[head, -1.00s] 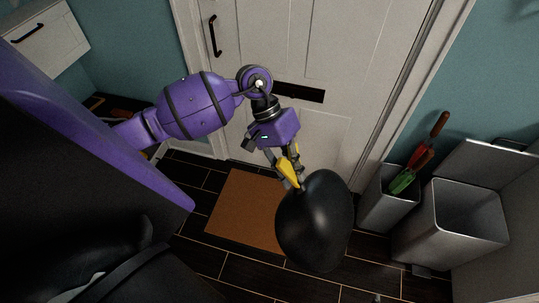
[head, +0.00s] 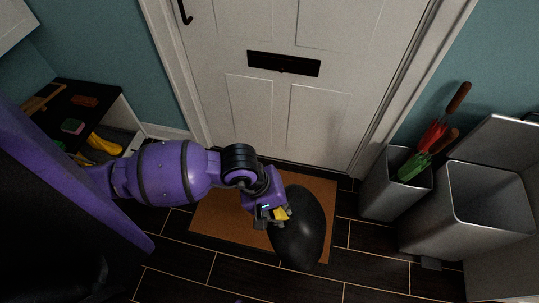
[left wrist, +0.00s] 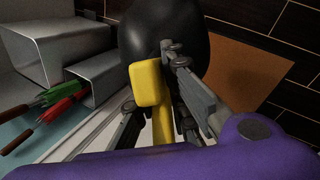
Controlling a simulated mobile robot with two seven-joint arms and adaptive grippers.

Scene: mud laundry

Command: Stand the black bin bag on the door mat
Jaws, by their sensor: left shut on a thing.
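The black bin bag (head: 303,232) is a smooth, dark, rounded shape in the head view, and its dark side fills the top middle of the left wrist view (left wrist: 190,28). My left gripper (head: 280,214) is shut on the bag at its upper left, with a yellow piece (left wrist: 147,82) between the fingers. The orange-brown door mat (head: 222,212) lies flat before the door. The bag covers the mat's right part in the head view and overlaps its front edge. I cannot tell whether the bag touches the mat. My right gripper is out of view.
A white door (head: 265,100) with a dark letter slot stands behind the mat. To the right are a grey metal bin (head: 375,190) holding red and green umbrellas and a larger open bin (head: 480,220). A low shelf (head: 90,105) with small items is at left. Dark floor is clear in front.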

